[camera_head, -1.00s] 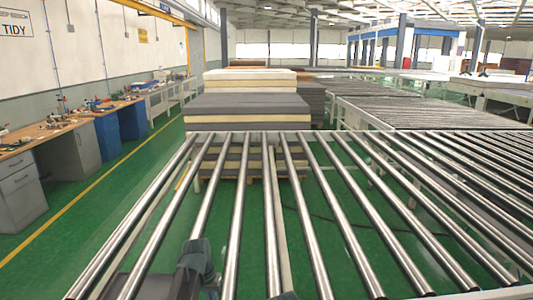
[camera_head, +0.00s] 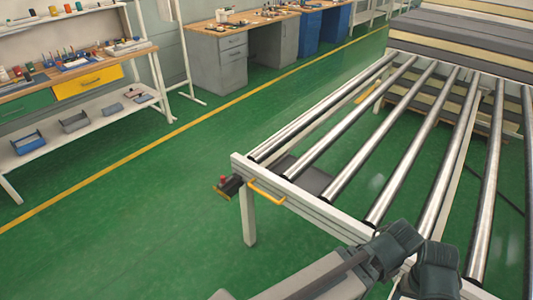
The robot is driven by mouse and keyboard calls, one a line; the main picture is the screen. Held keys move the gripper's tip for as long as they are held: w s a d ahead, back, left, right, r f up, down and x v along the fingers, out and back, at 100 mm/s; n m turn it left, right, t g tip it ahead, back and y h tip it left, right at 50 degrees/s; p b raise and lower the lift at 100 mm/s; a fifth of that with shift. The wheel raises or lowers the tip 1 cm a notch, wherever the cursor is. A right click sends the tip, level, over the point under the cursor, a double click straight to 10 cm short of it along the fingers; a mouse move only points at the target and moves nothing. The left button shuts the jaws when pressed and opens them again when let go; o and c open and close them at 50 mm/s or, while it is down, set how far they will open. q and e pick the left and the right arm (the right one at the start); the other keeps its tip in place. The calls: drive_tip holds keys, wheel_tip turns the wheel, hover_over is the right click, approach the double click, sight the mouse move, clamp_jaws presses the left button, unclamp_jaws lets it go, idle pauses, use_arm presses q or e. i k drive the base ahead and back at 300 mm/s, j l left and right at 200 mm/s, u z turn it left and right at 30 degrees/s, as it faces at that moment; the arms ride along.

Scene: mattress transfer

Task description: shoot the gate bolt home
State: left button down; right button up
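I cannot pick out the gate bolt with certainty. A yellow handle-like bar (camera_head: 267,191) is on the near left corner of the roller conveyor's pale frame (camera_head: 310,208). Just left of it a small dark fitting with a red knob (camera_head: 229,185) sticks out from the corner; its details are too small to tell. Dark arm joints and a grey link of mine show at the bottom, over the near end of the conveyor. No fingertips of either gripper show.
Steel rollers (camera_head: 405,141) fill the right side, with stacked mattresses (camera_head: 462,45) behind. A workbench with a yellow drawer (camera_head: 88,82) stands at the left, and grey cabinets (camera_head: 220,60) stand farther back. Green floor (camera_head: 150,215) lies open left of the conveyor.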

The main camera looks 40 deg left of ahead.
sight(224, 181)
drive_tip(key=u, duration=1.8)
drive_tip(key=i, duration=1.2)
drive_tip(key=u, duration=0.05)
